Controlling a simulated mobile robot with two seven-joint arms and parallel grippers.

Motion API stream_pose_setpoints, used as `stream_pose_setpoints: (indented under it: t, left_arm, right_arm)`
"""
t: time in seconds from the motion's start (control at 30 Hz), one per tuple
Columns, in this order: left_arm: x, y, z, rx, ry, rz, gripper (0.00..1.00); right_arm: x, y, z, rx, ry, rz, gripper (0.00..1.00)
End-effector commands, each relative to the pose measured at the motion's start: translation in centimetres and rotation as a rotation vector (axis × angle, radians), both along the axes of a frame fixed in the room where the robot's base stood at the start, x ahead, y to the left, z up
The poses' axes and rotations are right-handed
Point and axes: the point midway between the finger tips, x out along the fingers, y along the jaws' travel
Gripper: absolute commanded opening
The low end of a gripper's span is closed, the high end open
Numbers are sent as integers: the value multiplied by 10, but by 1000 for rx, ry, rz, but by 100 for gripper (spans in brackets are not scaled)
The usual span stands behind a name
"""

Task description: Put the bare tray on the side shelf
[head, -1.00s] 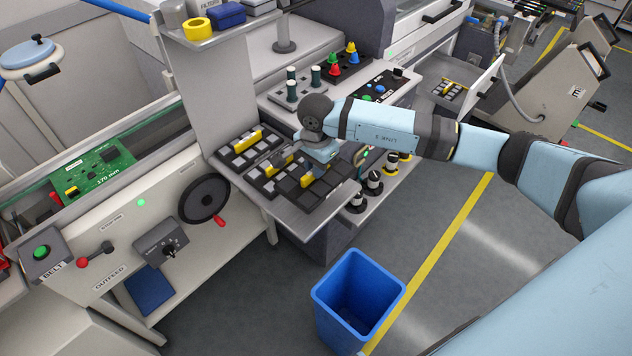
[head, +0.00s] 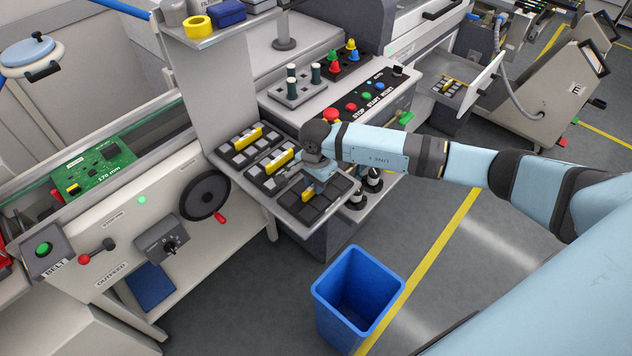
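My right gripper (head: 318,176) is over a dark tray with empty-looking dark cells, the bare tray (head: 320,208). The fingers are mostly hidden behind the wrist, but tray and gripper have moved together, so it looks shut on the tray's yellow handle (head: 308,194). The tray is at the front end of a grey side shelf (head: 257,197); I cannot tell whether it rests on it. Two more trays with light grey blocks and yellow handles, a middle one (head: 268,172) and a back one (head: 236,154), lie on the shelf. My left gripper is not in view.
A blue bin (head: 332,308) stands on the floor in front. Black knobs (head: 356,198) are right of the bare tray. A button panel (head: 365,100) and a rack of dark cylinders (head: 293,94) are behind. A handwheel (head: 205,196) is at left.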

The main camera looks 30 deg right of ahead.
Motion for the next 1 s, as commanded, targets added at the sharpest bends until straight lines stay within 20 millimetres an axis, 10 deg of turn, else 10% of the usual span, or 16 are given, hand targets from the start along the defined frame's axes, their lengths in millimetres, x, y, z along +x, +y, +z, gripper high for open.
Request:
stream_pose_setpoints:
  t: [0.47, 1.0]
  left_arm:
    - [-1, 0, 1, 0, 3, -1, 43]
    - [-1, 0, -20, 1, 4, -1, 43]
  right_arm:
    - [1, 0, 8, -1, -1, 1, 39]
    - [1, 0, 109, 0, -2, 0, 39]
